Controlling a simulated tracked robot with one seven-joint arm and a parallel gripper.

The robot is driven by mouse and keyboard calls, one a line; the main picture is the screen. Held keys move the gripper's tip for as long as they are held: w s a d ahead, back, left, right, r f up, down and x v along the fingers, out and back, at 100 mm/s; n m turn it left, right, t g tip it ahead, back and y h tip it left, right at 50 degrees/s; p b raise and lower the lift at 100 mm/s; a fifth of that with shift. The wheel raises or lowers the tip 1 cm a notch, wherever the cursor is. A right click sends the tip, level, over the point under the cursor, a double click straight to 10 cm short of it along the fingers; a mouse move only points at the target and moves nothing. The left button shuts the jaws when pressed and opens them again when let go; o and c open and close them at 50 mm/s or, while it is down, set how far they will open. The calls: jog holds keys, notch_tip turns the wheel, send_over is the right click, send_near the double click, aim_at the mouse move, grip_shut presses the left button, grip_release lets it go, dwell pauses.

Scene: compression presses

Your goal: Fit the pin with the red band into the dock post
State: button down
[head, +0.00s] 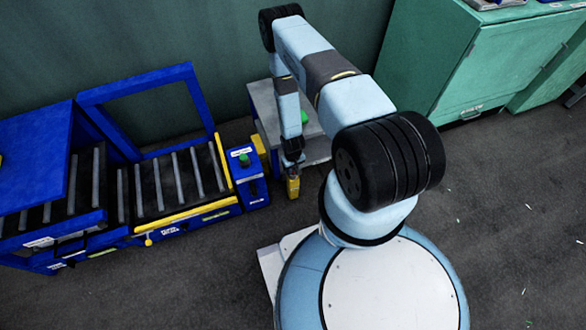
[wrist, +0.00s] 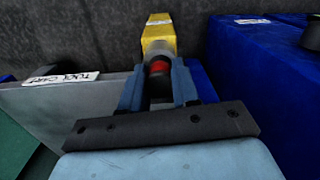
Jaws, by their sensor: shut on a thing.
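The pin with the red band (wrist: 160,68) is between my gripper's fingers in the wrist view. Its red band shows just past the fingertips, with a dark part beyond it. My gripper (wrist: 158,86) is shut on the pin; in the head view my gripper (head: 292,162) points down beside the tool cart. A yellow post (wrist: 158,38), which looks like the dock post, stands directly beyond the pin. It also shows under my gripper in the head view (head: 293,188). I cannot tell whether the pin's end is in the post or only in front of it.
A grey tool cart (head: 264,100) stands behind my gripper, labelled in the wrist view (wrist: 62,79). A blue pedestal with a green button (head: 248,180) and a blue roller conveyor (head: 180,212) stand left. Green cabinets (head: 430,70) are back right.

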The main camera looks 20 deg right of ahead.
jog(key=c, duration=0.8)
grip_release()
jog(key=shift+o, duration=0.2)
jog(key=shift+r, duration=0.1)
notch_tip(320, 180, up, 13)
jog(key=shift+r, duration=0.2)
